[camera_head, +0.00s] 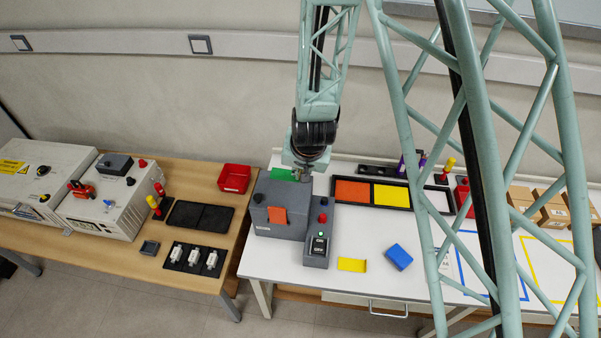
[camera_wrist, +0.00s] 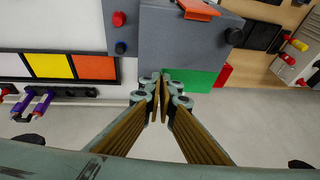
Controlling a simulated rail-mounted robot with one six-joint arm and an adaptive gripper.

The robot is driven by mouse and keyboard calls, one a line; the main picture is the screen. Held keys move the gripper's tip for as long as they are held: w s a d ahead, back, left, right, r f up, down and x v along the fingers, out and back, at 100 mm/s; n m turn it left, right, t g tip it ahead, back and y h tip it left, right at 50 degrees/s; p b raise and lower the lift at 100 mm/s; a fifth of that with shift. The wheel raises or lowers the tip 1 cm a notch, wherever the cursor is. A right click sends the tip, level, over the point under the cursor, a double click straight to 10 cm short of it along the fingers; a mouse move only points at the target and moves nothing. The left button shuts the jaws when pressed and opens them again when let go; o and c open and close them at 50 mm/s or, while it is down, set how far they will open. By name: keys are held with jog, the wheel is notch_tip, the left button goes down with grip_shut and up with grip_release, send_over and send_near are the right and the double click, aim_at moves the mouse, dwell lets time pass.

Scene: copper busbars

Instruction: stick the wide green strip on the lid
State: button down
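A wide green strip (camera_head: 283,174) sticks out at the back of a grey box-shaped unit (camera_head: 262,206) on the white table. The strip also shows in the wrist view (camera_wrist: 190,80), just right of my fingertips. My gripper (camera_head: 304,174) is low behind the unit's back right corner. In the wrist view its fingertips (camera_wrist: 159,82) are close together and look shut, at the strip's left end. I cannot tell whether the strip's edge is between them. At the far left, a pale cabinet (camera_head: 38,172) with a yellow warning label has a flat top; which surface is the lid is unclear.
An orange strip (camera_head: 277,215) hangs at the unit's front, beside a switch box (camera_head: 319,238). A black tray (camera_head: 343,204) holds orange and yellow sheets. A yellow piece (camera_head: 352,265) and blue block (camera_head: 398,257) lie in front. A red bin (camera_head: 234,178) stands left.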

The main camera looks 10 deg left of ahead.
jog(key=shift+f, duration=0.25)
jog(key=b, duration=0.2)
send_over(300, 190)
jog(key=s, duration=0.1)
jog(key=shift+s+d+f, duration=0.1)
jog(key=shift+d+f, duration=0.05)
jog(key=shift+f, duration=1.05)
jog(key=shift+s+d+f, duration=0.1)
jog(key=shift+d+f, duration=0.05)
jog(key=shift+f, duration=1)
jog(key=shift+f+b, duration=0.7)
jog(key=shift+b, duration=0.25)
jog(key=shift+f+b, duration=0.25)
jog(key=shift+b, duration=0.1)
jog(key=c, duration=3.4)
grip_release()
jog(key=o, duration=0.5)
jog(key=shift+o, duration=0.2)
jog(key=shift+r, duration=0.15)
jog(key=v, duration=1.1)
jog(key=shift+r, duration=0.3)
jog(key=shift+s+d, duration=0.1)
jog(key=shift+s, duration=0.05)
